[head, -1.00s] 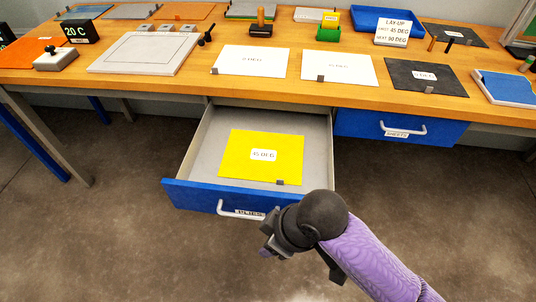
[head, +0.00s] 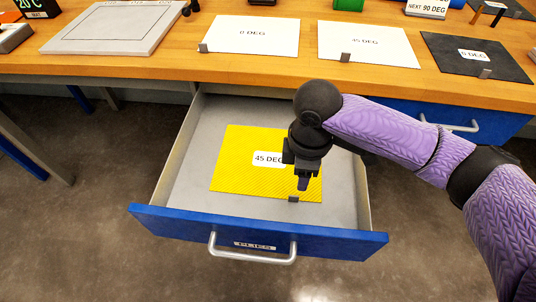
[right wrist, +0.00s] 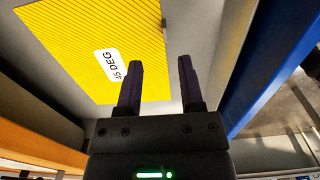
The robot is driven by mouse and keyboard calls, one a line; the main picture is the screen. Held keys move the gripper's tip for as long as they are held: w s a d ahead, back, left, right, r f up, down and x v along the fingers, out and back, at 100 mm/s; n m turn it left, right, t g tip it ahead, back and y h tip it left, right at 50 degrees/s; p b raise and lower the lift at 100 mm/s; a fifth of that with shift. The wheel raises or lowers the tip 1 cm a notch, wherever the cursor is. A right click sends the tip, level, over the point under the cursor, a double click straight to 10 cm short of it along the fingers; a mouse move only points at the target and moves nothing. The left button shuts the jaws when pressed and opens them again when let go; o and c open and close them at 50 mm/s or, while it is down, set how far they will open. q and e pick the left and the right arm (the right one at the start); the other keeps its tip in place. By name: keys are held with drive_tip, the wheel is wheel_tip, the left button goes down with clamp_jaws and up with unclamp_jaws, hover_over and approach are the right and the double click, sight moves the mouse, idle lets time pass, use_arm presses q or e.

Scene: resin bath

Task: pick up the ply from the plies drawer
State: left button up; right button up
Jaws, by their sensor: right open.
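The yellow ply (head: 240,160) labelled 45 DEG lies flat in the open plies drawer (head: 187,170). It has a small grey tab (head: 293,199) on its front edge. My right gripper (head: 303,186) is over the ply's front right part, pointing down, and hides some of the ply and its label. In the right wrist view the gripper (right wrist: 158,80) is open and empty, with the ply (right wrist: 100,40) beyond its fingers and the tab (right wrist: 164,22) ahead of them. My left gripper is not in view.
The drawer's blue front (head: 160,222) with its handle (head: 250,257) is nearest me. Its side walls stand around the ply. Above is the wooden bench (head: 180,62) with white sheets (head: 250,40) and a dark sheet (head: 480,58).

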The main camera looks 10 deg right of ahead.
sight(295, 196)
drive_tip(key=f+b, duration=0.1)
drive_tip(key=f, duration=0.1)
drive_tip(key=f+b, duration=0.2)
drive_tip(key=f, duration=0.1)
drive_tip(key=a+f+b, duration=0.1)
drive_tip(key=f+b, duration=0.1)
drive_tip(key=f, duration=0.1)
drive_tip(key=shift+s+f, duration=0.2)
drive_tip(key=shift+f, duration=0.1)
drive_tip(key=shift+r, duration=0.2)
drive_tip(key=shift+c, duration=0.4)
drive_tip(key=c, duration=0.5)
clamp_jaws()
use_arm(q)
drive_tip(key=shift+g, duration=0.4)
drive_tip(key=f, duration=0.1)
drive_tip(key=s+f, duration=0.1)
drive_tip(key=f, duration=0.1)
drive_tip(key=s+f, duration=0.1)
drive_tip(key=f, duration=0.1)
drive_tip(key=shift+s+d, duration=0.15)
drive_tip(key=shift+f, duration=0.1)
